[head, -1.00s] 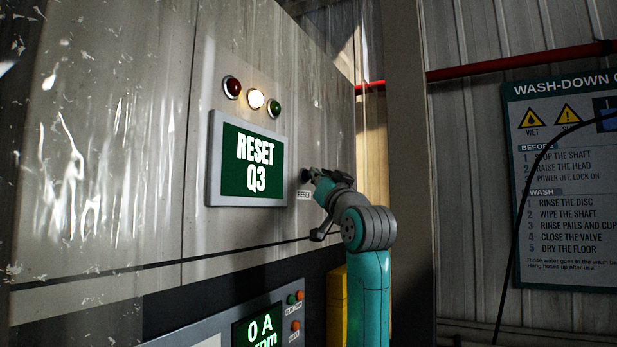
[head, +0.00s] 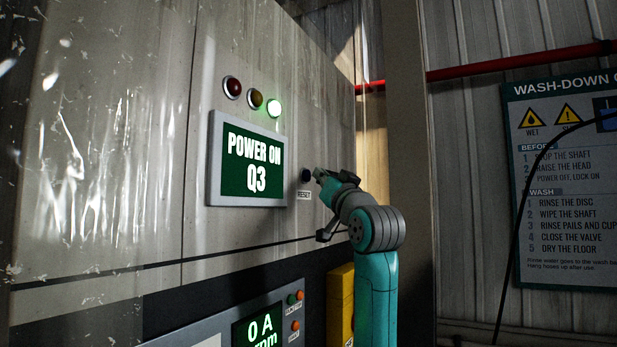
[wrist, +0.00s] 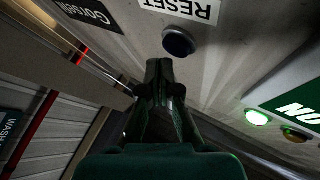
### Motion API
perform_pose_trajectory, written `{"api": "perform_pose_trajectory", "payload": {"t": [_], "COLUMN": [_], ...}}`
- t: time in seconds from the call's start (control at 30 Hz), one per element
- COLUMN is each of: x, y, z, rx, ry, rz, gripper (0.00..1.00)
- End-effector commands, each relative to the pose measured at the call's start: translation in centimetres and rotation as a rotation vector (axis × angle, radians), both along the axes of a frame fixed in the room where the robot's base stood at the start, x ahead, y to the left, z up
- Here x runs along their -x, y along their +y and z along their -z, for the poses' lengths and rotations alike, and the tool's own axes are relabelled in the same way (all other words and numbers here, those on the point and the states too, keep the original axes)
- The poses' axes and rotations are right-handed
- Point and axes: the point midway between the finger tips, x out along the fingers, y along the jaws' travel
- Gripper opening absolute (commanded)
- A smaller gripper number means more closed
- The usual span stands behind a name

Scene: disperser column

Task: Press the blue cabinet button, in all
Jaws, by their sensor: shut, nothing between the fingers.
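The blue cabinet button (head: 306,176) is a dark round knob on the cabinet face, above a small RESET label (head: 304,195) and right of the display. In the wrist view the dark blue button (wrist: 179,42) sits just ahead of the fingertips, beside the RESET label (wrist: 180,8). My gripper (head: 319,174) is shut and empty, a short way off the button with a visible gap. In the wrist view my gripper (wrist: 160,66) points at the cabinet near the button. The display (head: 255,162) reads POWER ON Q3.
Above the display, the green lamp (head: 274,108) is lit; the red lamp (head: 232,87) and amber lamp (head: 255,98) are dark. A lower panel (head: 230,330) shows 0 A and small buttons. A grey post (head: 408,150) stands right of the cabinet, close to my arm.

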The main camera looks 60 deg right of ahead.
Motion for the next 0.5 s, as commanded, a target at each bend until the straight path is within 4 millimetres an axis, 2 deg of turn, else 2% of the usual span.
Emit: {"api": "perform_pose_trajectory", "payload": {"t": [0.5], "x": [0.78], "y": [-0.13], "z": [0.00], "rx": [-0.001], "ry": [0.000], "rz": [0.001], "gripper": [0.00]}}
